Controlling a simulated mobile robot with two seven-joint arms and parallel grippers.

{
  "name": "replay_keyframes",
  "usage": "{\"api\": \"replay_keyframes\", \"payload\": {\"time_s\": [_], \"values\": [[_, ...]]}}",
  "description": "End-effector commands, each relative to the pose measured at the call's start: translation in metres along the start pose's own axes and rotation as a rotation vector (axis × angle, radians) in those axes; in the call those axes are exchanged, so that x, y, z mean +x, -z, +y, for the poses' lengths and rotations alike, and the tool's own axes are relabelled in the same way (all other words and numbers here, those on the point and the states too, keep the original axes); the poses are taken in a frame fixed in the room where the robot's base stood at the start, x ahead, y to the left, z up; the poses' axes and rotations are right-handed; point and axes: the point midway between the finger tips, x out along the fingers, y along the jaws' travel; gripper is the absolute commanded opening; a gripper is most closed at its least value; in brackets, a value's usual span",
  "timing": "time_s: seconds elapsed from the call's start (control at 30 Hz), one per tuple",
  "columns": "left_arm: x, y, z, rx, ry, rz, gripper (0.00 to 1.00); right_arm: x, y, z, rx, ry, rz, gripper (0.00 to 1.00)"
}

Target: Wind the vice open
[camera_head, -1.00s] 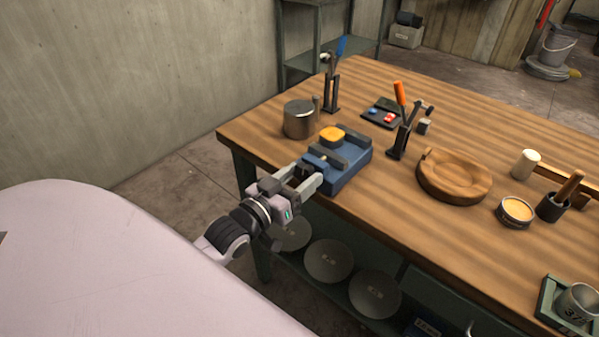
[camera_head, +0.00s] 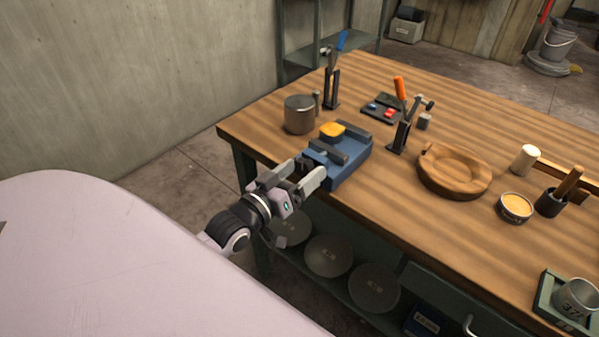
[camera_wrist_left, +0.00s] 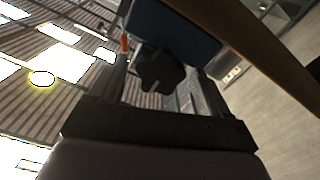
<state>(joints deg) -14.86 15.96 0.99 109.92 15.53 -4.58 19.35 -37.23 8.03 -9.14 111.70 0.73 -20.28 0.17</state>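The blue vice (camera_head: 350,172) sits at the table's near left edge, with dark jaw bars (camera_head: 352,131) on top. A yellow-orange piece (camera_head: 331,130) lies between the bars; I cannot tell whether they touch it. My left gripper (camera_head: 293,179) is at the vice's near side, its fingers spread apart. In the left wrist view, a dark lobed knob (camera_wrist_left: 160,71) lies between the fingers, with gaps visible beside it. The blue vice body shows behind the knob. In the head view the knob is mostly hidden by the fingers. My right gripper is out of view.
On the wooden table (camera_head: 455,225) stand a metal pot (camera_head: 299,115), a tool stand with an orange handle (camera_head: 402,120), a round wooden ring (camera_head: 454,171) and a tin (camera_head: 515,207). Round discs (camera_head: 329,256) lie on the shelf below. The table's front middle is clear.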

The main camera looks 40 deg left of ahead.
Motion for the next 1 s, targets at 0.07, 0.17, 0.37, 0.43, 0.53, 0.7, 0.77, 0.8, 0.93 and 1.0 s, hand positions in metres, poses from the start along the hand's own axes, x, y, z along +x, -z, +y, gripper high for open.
{"api": "replay_keyframes", "payload": {"time_s": [0.07, 0.17, 0.37, 0.43, 0.53, 0.7, 0.77, 0.8, 0.93, 1.0], "values": [[0.0, 0.0, 0.0, 0.001, 0.0, 0.0, 0.82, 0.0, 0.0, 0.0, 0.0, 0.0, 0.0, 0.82], [0.0, 0.0, 0.0, 0.003, 0.0, 0.0, 0.82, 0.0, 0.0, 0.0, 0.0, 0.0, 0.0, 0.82], [-0.003, -0.001, 0.0, 0.004, 0.0, -0.001, 0.82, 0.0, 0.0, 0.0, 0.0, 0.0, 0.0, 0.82], [-0.008, -0.001, 0.0, 0.004, 0.0, -0.001, 0.82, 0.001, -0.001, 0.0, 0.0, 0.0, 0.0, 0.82], [-0.019, -0.001, -0.001, 0.004, 0.001, -0.002, 0.82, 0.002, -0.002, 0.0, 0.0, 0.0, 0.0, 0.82], [-0.043, -0.002, -0.001, 0.004, 0.001, -0.002, 0.82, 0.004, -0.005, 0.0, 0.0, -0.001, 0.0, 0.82], [-0.05, -0.001, -0.001, 0.004, 0.001, -0.002, 0.82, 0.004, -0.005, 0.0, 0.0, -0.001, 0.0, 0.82], [-0.055, -0.001, -0.001, 0.003, 0.001, -0.002, 0.82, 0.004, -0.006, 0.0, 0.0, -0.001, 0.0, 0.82], [-0.065, -0.001, 0.0, 0.003, 0.0, -0.002, 0.82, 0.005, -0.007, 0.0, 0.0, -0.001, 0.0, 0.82], [-0.069, -0.001, 0.0, 0.003, 0.0, -0.001, 0.82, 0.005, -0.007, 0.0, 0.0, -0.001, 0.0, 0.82]]}}
